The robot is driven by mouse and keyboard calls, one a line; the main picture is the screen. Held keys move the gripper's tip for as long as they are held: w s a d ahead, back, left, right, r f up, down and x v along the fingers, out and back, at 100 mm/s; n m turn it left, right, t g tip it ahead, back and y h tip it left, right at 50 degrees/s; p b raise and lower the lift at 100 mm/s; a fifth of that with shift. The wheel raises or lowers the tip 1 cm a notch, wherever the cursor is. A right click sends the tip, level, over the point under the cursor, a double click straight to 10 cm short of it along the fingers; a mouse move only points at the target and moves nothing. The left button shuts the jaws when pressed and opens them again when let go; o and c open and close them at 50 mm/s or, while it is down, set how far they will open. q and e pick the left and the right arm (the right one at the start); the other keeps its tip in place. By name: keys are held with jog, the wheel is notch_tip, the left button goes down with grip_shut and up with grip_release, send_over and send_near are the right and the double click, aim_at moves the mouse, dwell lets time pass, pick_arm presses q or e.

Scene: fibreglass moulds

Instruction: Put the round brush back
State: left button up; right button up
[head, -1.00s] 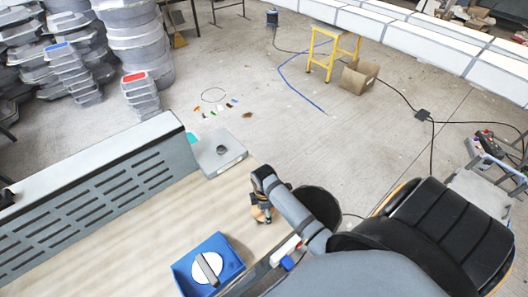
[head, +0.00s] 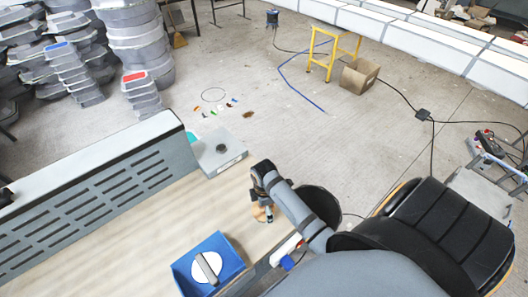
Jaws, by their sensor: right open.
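A small tan, rounded thing (head: 259,213), which looks like the round brush, stands near the right edge of the pale wooden bench top (head: 130,240). My right gripper (head: 267,212) is open, pointing down right at it, and partly covers it. I cannot tell whether the fingers touch it. A grey block (head: 221,160) with a dark round hole in its top sits at the bench's far end.
A blue box (head: 228,252) with a white disc and a grey bar on it sits at the bench's near edge. A grey slotted panel (head: 95,195) runs along the left side. The bench between the panel and box is clear.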

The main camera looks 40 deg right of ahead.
notch_tip(320, 180, up, 9)
jog(key=shift+b, duration=1)
jog(key=shift+r, duration=0.55)
